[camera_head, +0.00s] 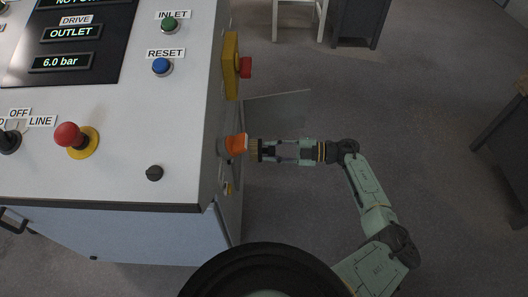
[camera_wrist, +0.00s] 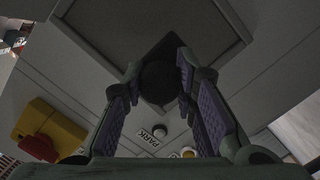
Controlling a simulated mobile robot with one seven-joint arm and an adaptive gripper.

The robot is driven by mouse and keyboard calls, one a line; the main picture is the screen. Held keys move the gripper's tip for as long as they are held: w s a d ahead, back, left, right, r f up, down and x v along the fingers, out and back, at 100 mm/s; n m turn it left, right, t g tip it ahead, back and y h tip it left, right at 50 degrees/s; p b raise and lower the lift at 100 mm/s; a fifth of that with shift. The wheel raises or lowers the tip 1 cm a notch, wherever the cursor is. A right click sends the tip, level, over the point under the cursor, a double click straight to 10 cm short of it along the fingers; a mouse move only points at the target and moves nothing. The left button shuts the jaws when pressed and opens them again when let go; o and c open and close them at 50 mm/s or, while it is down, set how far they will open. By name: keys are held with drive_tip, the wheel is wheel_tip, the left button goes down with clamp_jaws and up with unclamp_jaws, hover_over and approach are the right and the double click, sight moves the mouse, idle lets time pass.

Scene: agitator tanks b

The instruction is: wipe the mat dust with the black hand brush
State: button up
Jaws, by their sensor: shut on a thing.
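My gripper (camera_head: 275,151) reaches in level from the right beside the cabinet's right side in the head view. An orange part (camera_head: 237,144) on the cabinet side lies just left of the bristles. I cannot tell whether they touch. I cannot make out the mat or any dust for certain.
The control cabinet (camera_head: 190,130) fills the left. A yellow box with a red button (camera_head: 245,68) sticks out of its side above my gripper. A grey flat panel (camera_head: 278,107) juts out behind the gripper. Grey floor (camera_head: 430,140) is clear at right, up to a dark cabinet (camera_head: 508,135).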

drive_tip(key=shift+d, duration=0.85)
drive_tip(key=shift+d+b, duration=0.1)
drive_tip(key=shift+b, duration=0.2)
drive_tip(key=shift+d+b, duration=0.7)
drive_tip(key=shift+d, duration=0.7)
